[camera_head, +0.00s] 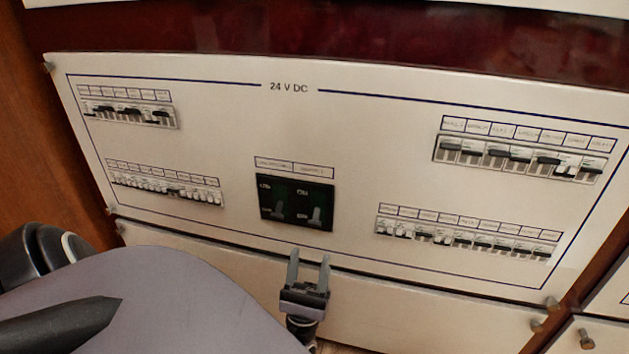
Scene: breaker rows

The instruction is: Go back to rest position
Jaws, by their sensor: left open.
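My left gripper (309,262) is in the lower middle of the head view, with its two grey fingers apart and pointing up. It is open, and nothing shows between the fingers. Its tips overlap the lower edge of the white 24 V DC panel (330,125) in the picture, just below the black switch block (296,202). I cannot tell how far the tips are from the panel. My right gripper is not in view.
Breaker rows sit at upper left (130,113), lower left (166,189), upper right (518,157) and lower right (467,238). A plain lower panel (430,312) runs beneath. Wood (30,150) borders the left. Small knobs (553,303) stick out at lower right.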

